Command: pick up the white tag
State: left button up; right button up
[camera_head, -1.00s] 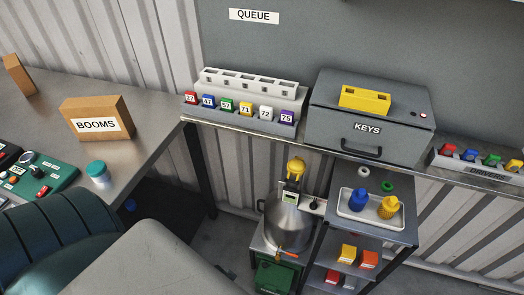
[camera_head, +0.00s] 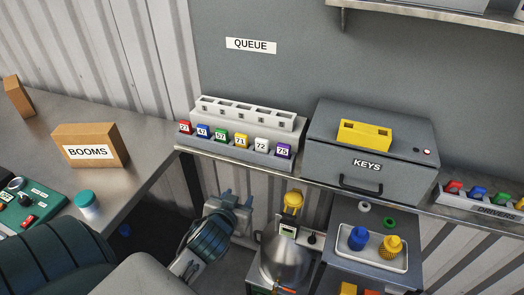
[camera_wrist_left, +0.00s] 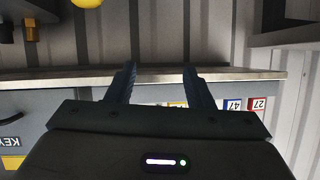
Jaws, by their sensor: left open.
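The white tag (camera_head: 262,145), marked 72, stands in the grey rack (camera_head: 235,151) on the back shelf, between the yellow tag 71 (camera_head: 241,141) and the purple tag 75 (camera_head: 283,151). My left gripper (camera_head: 238,197) is open and empty, below and in front of the rack, apart from it. In the left wrist view the open fingers (camera_wrist_left: 160,75) point at the shelf edge (camera_wrist_left: 160,73); tags 22 (camera_wrist_left: 258,103) and 47 (camera_wrist_left: 233,104) show upside down. I cannot make out the white tag there; the gripper body covers part of the row. My right gripper is not in view.
The grey KEYS box (camera_head: 368,150) stands right of the rack. Below the shelf are a metal vessel with a yellow top (camera_head: 293,202) and a cart with a white tray (camera_head: 371,250).

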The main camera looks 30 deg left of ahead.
aim_at(261, 145)
pick_arm(q)
jog(key=w+r+t, duration=0.1)
jog(key=w+r, duration=0.2)
jog(key=w+a+r+t+p, duration=0.1)
jog(key=w+r+t, duration=0.1)
jog(key=w+r, duration=0.1)
jog(key=w+r+t+p, duration=0.1)
jog(key=w+r+t, duration=0.1)
jog(key=w+r, duration=0.1)
jog(key=shift+x, duration=0.85)
jog(key=shift+w+a+f, duration=0.1)
jog(key=shift+w+f, duration=0.05)
jog(key=shift+w, duration=0.45)
jog(key=shift+w+p, duration=0.35)
jog(key=shift+p, duration=0.25)
jog(key=p+x, duration=0.2)
jog(key=x, duration=0.1)
jog(key=shift+w+f, duration=0.1)
jog(key=shift+w, duration=0.1)
jog(key=shift+w+f, duration=0.2)
jog(key=shift+w, duration=0.25)
jog(key=shift+s+h, duration=0.1)
jog(key=shift+h, duration=0.2)
jog(key=c, duration=0.7)
jog(key=shift+c, duration=0.2)
